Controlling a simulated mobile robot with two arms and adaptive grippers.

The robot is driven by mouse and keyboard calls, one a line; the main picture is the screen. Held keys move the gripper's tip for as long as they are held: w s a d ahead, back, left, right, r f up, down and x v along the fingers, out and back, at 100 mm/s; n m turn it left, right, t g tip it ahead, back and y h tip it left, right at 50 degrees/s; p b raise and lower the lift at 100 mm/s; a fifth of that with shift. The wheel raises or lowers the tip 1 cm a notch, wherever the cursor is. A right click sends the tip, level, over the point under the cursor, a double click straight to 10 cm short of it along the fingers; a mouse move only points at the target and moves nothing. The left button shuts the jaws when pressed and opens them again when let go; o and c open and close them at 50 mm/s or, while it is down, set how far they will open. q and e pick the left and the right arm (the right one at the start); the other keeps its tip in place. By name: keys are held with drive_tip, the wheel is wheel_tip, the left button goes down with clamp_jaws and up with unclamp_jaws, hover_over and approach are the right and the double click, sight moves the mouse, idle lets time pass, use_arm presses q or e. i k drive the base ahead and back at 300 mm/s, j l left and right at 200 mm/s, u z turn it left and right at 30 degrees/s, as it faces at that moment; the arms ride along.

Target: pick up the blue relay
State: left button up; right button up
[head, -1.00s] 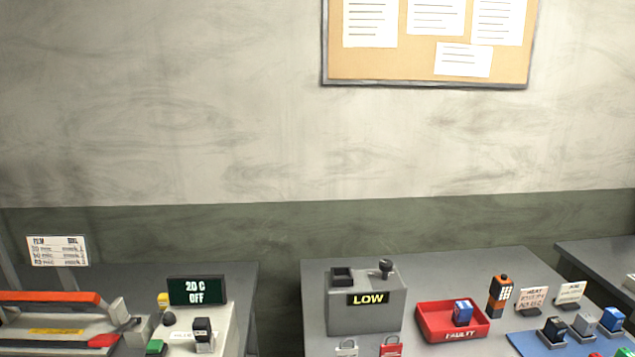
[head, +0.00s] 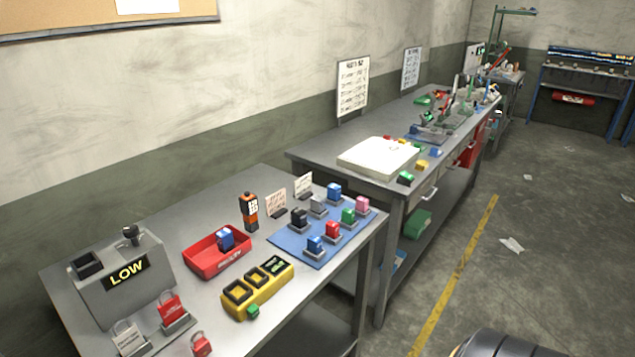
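Several small relay-like blocks sit on a blue mat (head: 285,241) on the near table. Two of them are blue: one blue block (head: 334,190) at the mat's back edge and another blue block (head: 316,243) at its front. A third blue block (head: 226,238) lies in a red tray (head: 202,262) left of the mat. I cannot tell which of these is the task's blue relay. Neither of my grippers shows in the head view.
A grey box reading LOW (head: 110,302) and red and white padlocks stand at the table's left. A longer bench (head: 310,153) stands behind; open floor is at right.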

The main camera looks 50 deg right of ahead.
sight(335, 190)
drive_tip(key=z, duration=1.55)
